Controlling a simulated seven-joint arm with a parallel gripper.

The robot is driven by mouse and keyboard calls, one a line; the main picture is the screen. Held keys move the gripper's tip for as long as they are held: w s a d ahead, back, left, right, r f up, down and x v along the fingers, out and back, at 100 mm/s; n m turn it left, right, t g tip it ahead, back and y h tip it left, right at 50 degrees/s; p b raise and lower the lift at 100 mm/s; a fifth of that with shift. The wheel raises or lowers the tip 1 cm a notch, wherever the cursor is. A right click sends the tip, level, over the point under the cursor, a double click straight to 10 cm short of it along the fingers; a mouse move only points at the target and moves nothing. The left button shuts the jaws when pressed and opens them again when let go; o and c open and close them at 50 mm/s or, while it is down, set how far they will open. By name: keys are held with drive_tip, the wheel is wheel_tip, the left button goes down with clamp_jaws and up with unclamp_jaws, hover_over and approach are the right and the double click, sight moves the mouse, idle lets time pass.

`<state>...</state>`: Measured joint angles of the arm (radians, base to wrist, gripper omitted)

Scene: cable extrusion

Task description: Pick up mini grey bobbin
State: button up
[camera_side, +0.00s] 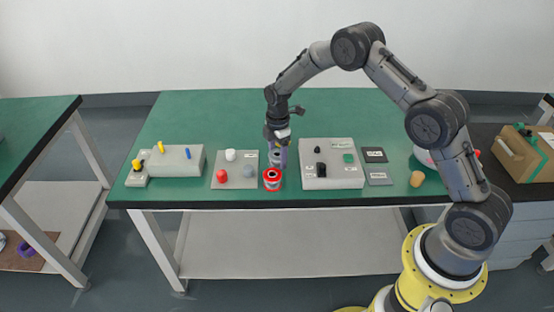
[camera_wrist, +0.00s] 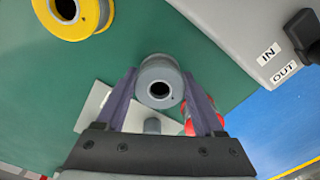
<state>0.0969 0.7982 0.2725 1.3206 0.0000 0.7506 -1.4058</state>
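The mini grey bobbin (camera_wrist: 149,78) is in the middle of the wrist view, with a dark round hole facing the camera. The two purple fingers of my gripper (camera_wrist: 160,73) lie on either side of it, their inner faces very close to its rim. Whether they touch it I cannot tell. In the side view my gripper (camera_side: 278,154) points down low over the table, just behind a red bobbin (camera_side: 272,185). The grey bobbin is mostly hidden there by the gripper.
The red bobbin (camera_wrist: 188,126) is partly behind the right finger. A yellow bobbin (camera_wrist: 92,22) is at the upper left of the wrist view. A plate with coloured knobs (camera_side: 233,182) stands left, a grey IN/OUT box (camera_side: 332,172) right. The table behind is clear.

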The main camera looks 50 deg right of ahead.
drive_tip(key=c, duration=0.9)
drive_tip(key=shift+r, duration=0.1)
